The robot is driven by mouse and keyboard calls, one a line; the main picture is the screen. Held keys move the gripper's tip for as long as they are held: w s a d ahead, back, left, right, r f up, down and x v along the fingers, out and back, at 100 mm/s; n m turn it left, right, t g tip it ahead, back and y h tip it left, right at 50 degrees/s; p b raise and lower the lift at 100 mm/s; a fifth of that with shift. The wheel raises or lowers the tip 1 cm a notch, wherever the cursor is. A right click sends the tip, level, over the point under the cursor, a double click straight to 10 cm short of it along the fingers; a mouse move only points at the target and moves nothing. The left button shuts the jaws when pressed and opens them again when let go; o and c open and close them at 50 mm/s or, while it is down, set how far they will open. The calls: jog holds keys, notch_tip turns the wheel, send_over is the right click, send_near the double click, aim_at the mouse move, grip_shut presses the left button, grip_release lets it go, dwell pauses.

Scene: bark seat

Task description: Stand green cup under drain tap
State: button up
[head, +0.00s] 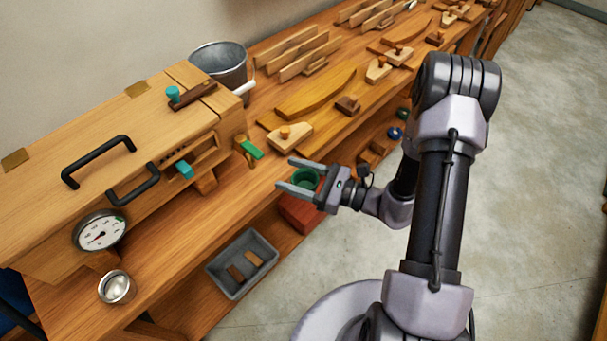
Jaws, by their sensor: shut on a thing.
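The green cup (306,179) is between the two fingers of my gripper (286,174), close to the palm. My gripper is shut on it and holds it in front of the bench's front edge. The cup looks roughly upright, with its open top showing. The drain tap (249,149), brass-coloured with a green lever, is at the right end of the long wooden box (150,125). The cup is apart from the tap, to its right and nearer me. The tap's outlet is too small to make out.
A metal bucket (221,65) stands behind the box. A steel cup (116,287) sits below the dial gauge (100,231). Wooden planes and curved boards lie along the bench (205,215) to the right. A grey bin (242,264) is on the lower shelf. The floor at right is clear.

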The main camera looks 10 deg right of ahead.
jog(key=f+x, duration=0.1)
jog(key=x, duration=0.3)
jog(key=b+x, duration=0.1)
jog(key=x, duration=0.4)
jog(key=f+x, duration=0.1)
jog(key=x, duration=0.3)
jog(key=shift+s+a+f, duration=0.25)
jog(key=shift+a+f, duration=0.05)
jog(key=shift+a, duration=0.2)
jog(key=shift+f+b, duration=0.3)
jog(key=shift+b, duration=0.25)
jog(key=o, duration=1.5)
jog(key=shift+c, duration=0.2)
jog(key=shift+d, duration=0.15)
